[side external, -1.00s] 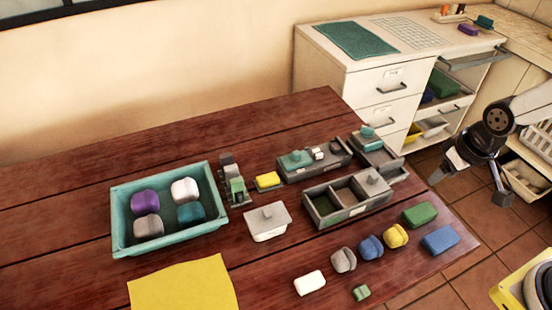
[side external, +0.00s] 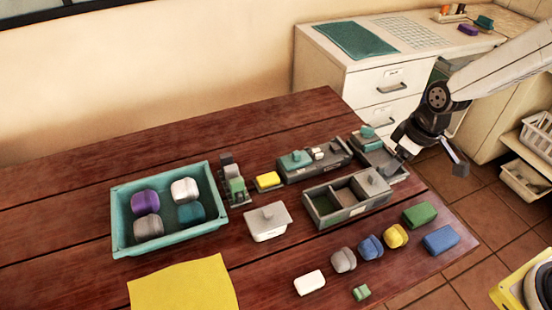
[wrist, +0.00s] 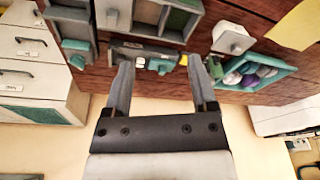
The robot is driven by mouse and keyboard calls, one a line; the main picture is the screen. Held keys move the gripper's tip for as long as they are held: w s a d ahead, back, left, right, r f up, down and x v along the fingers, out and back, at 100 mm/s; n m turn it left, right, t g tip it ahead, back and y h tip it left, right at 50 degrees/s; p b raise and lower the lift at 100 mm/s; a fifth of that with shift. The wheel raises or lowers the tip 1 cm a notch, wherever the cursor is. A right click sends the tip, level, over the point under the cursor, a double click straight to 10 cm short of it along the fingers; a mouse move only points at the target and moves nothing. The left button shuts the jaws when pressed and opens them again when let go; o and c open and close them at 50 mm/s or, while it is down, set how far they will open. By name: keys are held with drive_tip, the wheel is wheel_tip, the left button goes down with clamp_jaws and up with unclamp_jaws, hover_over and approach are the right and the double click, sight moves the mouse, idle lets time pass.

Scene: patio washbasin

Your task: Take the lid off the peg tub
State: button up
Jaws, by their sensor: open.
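A small white tub (side external: 266,232) stands on the wooden table, right of the teal tray; I take it as the peg tub. Its light grey lid (side external: 267,216) with a knob on top sits on it, closed, and its contents are hidden. The tub also shows in the wrist view (wrist: 232,38), up and right of my fingers. My gripper (side external: 430,160) is open and empty, beyond the table's right end and well away from the tub. Its two fingers (wrist: 160,65) stand apart in the wrist view with nothing held between them.
A teal tray (side external: 121,235) holds several rounded blocks. Right of the tub stand a grey divided box (side external: 338,215), a long grey box (side external: 312,170) and a grey tray (side external: 392,170). Several loose coloured blocks lie along the front right. A yellow cloth (side external: 185,285) lies in front.

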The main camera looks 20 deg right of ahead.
drive_tip(key=w+a+f+n+g+y, duration=0.1)
drive_tip(key=w+a+f+n, duration=0.15)
drive_tip(key=w+a, duration=0.2)
drive_tip(key=w+a+f+n+y, duration=0.1)
drive_tip(key=w+a+f+n, duration=0.1)
drive_tip(key=w+a+n, duration=0.3)
drive_tip(key=n+g+y, duration=0.1)
drive_tip(key=n+y, duration=0.1)
drive_tip(key=n, duration=0.4)
approach(268, 212)
drive_tip(key=a, duration=0.2)
drive_tip(key=shift+w+a+f+h, duration=0.15)
drive_tip(key=shift+f, duration=0.65)
drive_tip(key=shift+w+a+f+h, duration=0.1)
drive_tip(key=shift+w+f+h, duration=0.05)
drive_tip(key=shift+f, duration=0.7)
drive_tip(key=shift+f, duration=0.1)
drive_tip(key=x, duration=0.3)
drive_tip(key=shift+s+d+f, duration=0.15)
drive_tip(key=shift+d+f, duration=0.05)
drive_tip(key=shift+x, duration=0.85)
clamp_jaws()
